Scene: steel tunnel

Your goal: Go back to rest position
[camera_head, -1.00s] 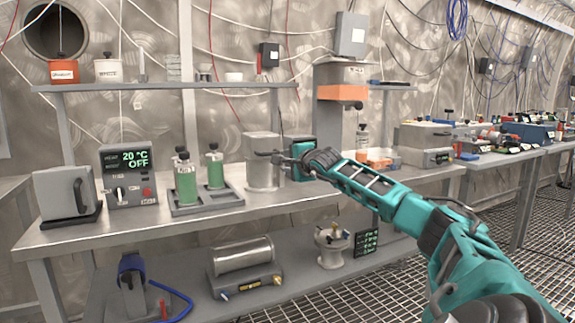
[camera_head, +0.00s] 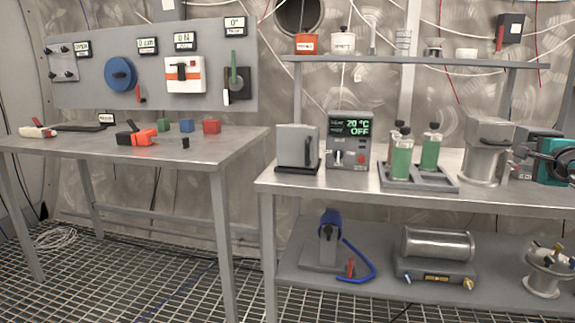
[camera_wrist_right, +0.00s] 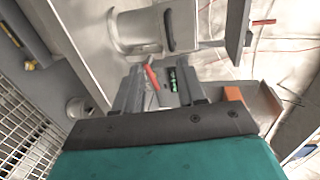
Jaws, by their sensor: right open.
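My right gripper (camera_head: 523,153) comes in at the right edge of the head view, its teal wrist cut off by the frame. It is beside the grey metal canister (camera_head: 486,150) on the right bench. In the right wrist view the two dark fingers of my right gripper (camera_wrist_right: 158,88) stand apart with nothing held between them. A grey cylindrical vessel with a dark-slotted block (camera_wrist_right: 140,30) shows beyond the fingertips. My left gripper is in neither view.
The right bench (camera_head: 335,183) also holds a hot plate controller (camera_head: 348,140), a grey box (camera_head: 297,148) and green bottles (camera_head: 402,158) in a rack. A shelf (camera_head: 400,63) runs above. The left table (camera_head: 60,143) carries small coloured blocks. Grated floor lies in front.

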